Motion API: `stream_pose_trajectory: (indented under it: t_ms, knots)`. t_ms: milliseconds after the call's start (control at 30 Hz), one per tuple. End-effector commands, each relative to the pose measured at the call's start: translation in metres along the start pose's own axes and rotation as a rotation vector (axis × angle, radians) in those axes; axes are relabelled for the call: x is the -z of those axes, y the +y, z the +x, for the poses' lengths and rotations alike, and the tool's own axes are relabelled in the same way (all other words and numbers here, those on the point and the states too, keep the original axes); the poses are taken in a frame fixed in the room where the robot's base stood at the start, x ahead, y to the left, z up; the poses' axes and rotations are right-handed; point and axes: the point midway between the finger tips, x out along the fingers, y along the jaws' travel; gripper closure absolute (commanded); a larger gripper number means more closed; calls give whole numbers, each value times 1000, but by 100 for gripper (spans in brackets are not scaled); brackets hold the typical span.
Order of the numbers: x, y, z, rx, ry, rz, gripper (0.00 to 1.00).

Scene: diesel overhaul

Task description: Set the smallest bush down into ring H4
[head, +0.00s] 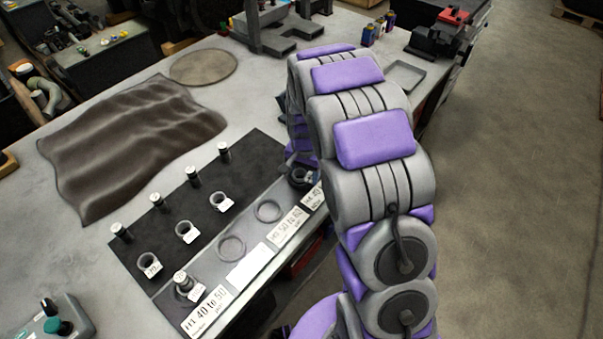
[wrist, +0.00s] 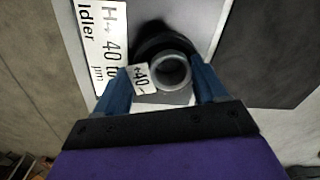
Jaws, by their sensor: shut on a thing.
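In the wrist view my gripper (wrist: 165,76) is shut on a small grey bush (wrist: 171,68) with a white "+40" tag (wrist: 140,78). A dark round shape, seemingly ring H4 or its shadow (wrist: 160,36), shows just beyond the bush. I cannot tell whether the bush is above the ring or partly in it. The H4 label (wrist: 104,40), marked "40 to" and "Idler", lies left of it. In the head view the H4 place (head: 300,178) is dark and partly hidden by my arm. My gripper is mostly hidden there too.
Two empty-looking rings (head: 231,247) (head: 268,210) lie along the label strip. A tagged piece (head: 183,284) stands at its near end. The dark mat (head: 165,245) holds three tagged bushes (head: 186,231) and several upright pins (head: 156,200). A brown cloth (head: 130,140) lies behind.

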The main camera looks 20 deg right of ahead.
Motion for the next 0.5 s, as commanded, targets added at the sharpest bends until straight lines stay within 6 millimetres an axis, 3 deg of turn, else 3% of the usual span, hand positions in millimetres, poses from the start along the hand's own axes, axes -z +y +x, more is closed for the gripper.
stream_pose_trajectory:
  t_ms: [33,133,167,433,500]
  knots:
    - [-13,17,21,-47,-48,-2,76]
    - [-13,18,22,-48,-50,-2,76]
    - [-13,18,22,-48,-51,-2,28]
    - [-13,13,24,-53,-49,-4,2]
    - [-14,11,25,-55,-47,-5,0]
